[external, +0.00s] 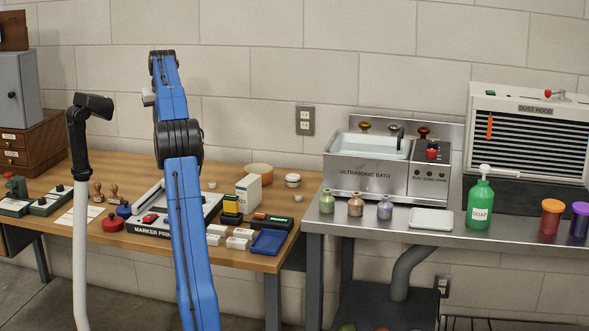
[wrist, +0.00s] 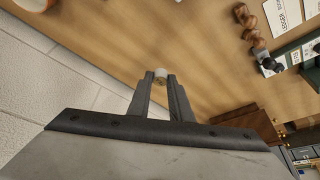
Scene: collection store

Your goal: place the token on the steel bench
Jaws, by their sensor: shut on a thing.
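A small pale round token (wrist: 161,73) sits between the fingertips of my gripper (wrist: 160,80) in the wrist view. My gripper is shut on it, above the wooden table. In the external view my blue arm hides the gripper and the token. The steel bench (external: 345,221) stands at the right in the external view, apart from the wooden table, and does not show in the wrist view.
The bench carries an ultrasonic bath (external: 375,178), several small bottles, a white tray (external: 431,219), a green soap bottle (external: 480,203) and lidded jars. A dust hood (external: 530,130) stands behind. The wooden table (external: 135,172) is cluttered with stamps, boxes and a marker press.

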